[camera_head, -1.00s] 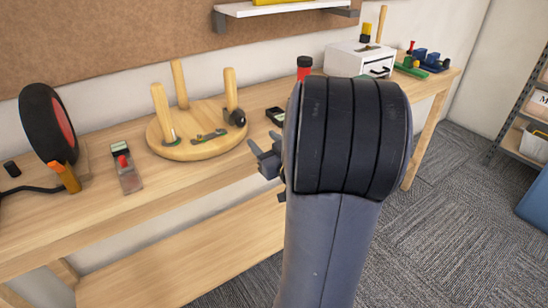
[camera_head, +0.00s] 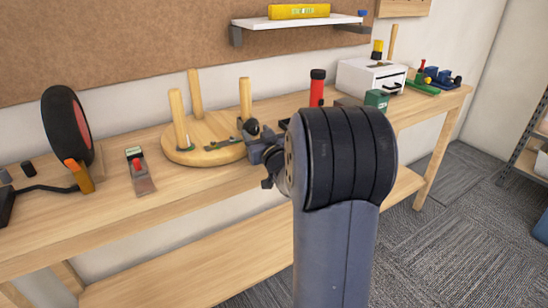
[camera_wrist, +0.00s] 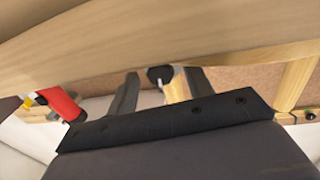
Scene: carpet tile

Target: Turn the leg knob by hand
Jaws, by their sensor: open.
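A round wooden stool top (camera_head: 205,153) lies on the workbench with three wooden legs standing up from it. The black knob (camera_head: 252,127) is at the foot of the right leg (camera_head: 245,98). My gripper (camera_head: 258,141) is beside the knob at the right edge of the stool top, partly hidden by my arm. In the wrist view, my open gripper (camera_wrist: 160,82) has its two dark fingers apart, with the black knob (camera_wrist: 158,74) showing between their tips. The picture does not show whether a finger touches it.
A red cylinder (camera_head: 317,88) and a green box (camera_head: 376,100) stand right of the stool. A white drawer box (camera_head: 365,76) is farther right. A small red-and-green tool (camera_head: 139,170), an orange-handled thing (camera_head: 80,176) and a black-and-red disc (camera_head: 68,125) are at left. The bench front (camera_head: 190,195) is clear.

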